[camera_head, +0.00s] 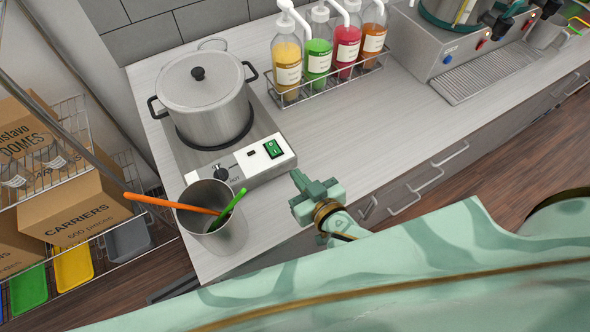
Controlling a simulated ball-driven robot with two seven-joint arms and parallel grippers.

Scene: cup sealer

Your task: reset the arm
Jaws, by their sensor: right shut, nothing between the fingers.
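My right gripper (303,186) shows in the head view in front of the counter's edge, at the end of my green patterned arm. Its fingers are shut and empty. It is apart from the steel cup to its left and from the hot plate behind it. My left gripper is not in the view.
A lidded steel pot (203,95) stands on a hot plate (258,160). A steel cup (222,235) holds an orange and a green utensil near the counter's (420,125) front corner. Several pump bottles (318,50) stand in a rack. A shelf with cartons (75,205) is at left.

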